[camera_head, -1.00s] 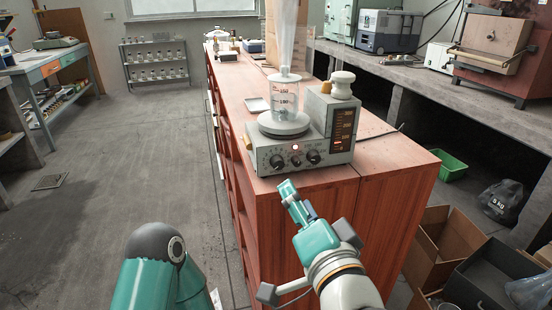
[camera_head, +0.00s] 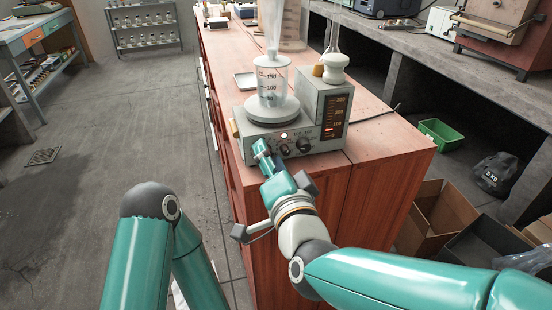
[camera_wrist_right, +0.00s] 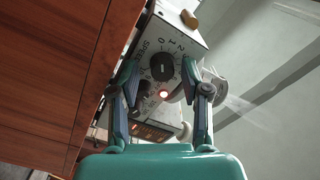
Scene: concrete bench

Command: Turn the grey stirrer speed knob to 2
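The stirrer hotplate (camera_head: 325,137) stands on the bench's near end, its knob panel facing me. In the right wrist view a dark grey knob (camera_wrist_right: 162,67) with a numbered scale sits on the panel (camera_wrist_right: 178,42); its exact pointer setting is too small to tell. My right gripper (camera_head: 262,148) is at the left part of the panel and hides that knob in the head view. In the right wrist view its two fingers (camera_wrist_right: 160,82) are open, one on each side of the knob; contact cannot be told. My left gripper is not in view.
A glass beaker (camera_head: 272,78) stands on the hotplate's round top. A small tray (camera_head: 245,80) lies behind on the bench (camera_head: 385,135). A green bin (camera_head: 440,133) and cardboard boxes (camera_head: 440,205) are on the floor at right.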

